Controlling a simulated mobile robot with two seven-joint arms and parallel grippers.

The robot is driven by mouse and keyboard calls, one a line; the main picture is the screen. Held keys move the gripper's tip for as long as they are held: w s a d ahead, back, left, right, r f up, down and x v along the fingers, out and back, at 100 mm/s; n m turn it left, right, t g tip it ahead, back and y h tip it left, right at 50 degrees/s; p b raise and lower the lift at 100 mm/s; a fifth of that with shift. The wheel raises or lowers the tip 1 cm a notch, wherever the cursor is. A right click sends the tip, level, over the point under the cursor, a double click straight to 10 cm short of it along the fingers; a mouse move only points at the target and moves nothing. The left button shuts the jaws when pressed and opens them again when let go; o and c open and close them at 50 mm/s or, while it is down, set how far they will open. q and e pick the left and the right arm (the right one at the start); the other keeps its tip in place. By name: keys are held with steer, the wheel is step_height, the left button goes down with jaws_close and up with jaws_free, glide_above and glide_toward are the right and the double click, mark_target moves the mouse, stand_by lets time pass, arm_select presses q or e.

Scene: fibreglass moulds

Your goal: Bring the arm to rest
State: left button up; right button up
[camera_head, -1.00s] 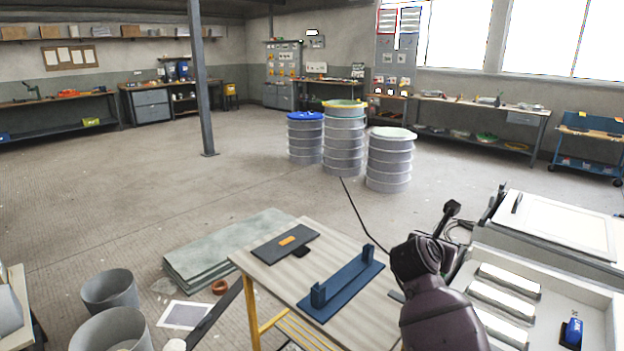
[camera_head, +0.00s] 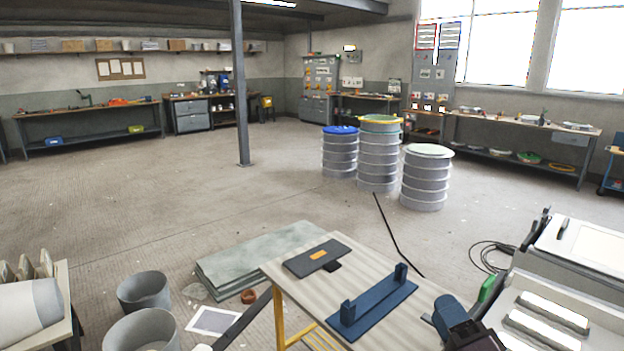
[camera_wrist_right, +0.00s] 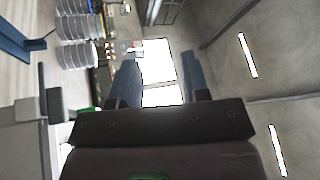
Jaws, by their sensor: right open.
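My right gripper (camera_head: 449,312) is at the bottom right of the head view, by the right edge of the wooden-topped table (camera_head: 374,268). Its blue fingers show there, with a dark arm part below. In the right wrist view the gripper (camera_wrist_right: 163,85) has its two blue fingers wide apart, with nothing between them. Most of my right arm is out of the head view. My left gripper is not in view.
The table bears a blue bracket (camera_head: 372,312) and a dark plate with an orange part (camera_head: 318,256). A white machine (camera_head: 580,235) stands close right of my gripper. Drums (camera_head: 378,155) stand behind on open floor. Grey buckets (camera_head: 143,290) stand at lower left.

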steer(key=s+a+f+n+g+y, duration=0.1)
steer(key=s+a+f+n+g, duration=0.1)
steer(key=s+f+n+g, duration=0.5)
steer(key=s+d+f+n+g+h, duration=0.1)
steer(key=s+d+f+g+h, duration=0.25)
steer(key=s, duration=0.25)
steer(key=s+d+f+n+g+h, duration=0.2)
steer(key=s+f+g, duration=0.1)
steer(key=s+f, duration=0.3)
steer(key=s+d+f+n+g+h, duration=0.1)
steer(key=s+d+f+g+h, duration=0.2)
steer(key=s, duration=0.4)
steer(key=w+f+n+t+y, duration=0.1)
steer(key=w+f+t, duration=0.6)
steer(key=f, duration=0.3)
steer(key=shift+w+a+f, duration=0.2)
steer(key=shift+w+a, duration=0.15)
steer(key=shift+a, duration=0.1)
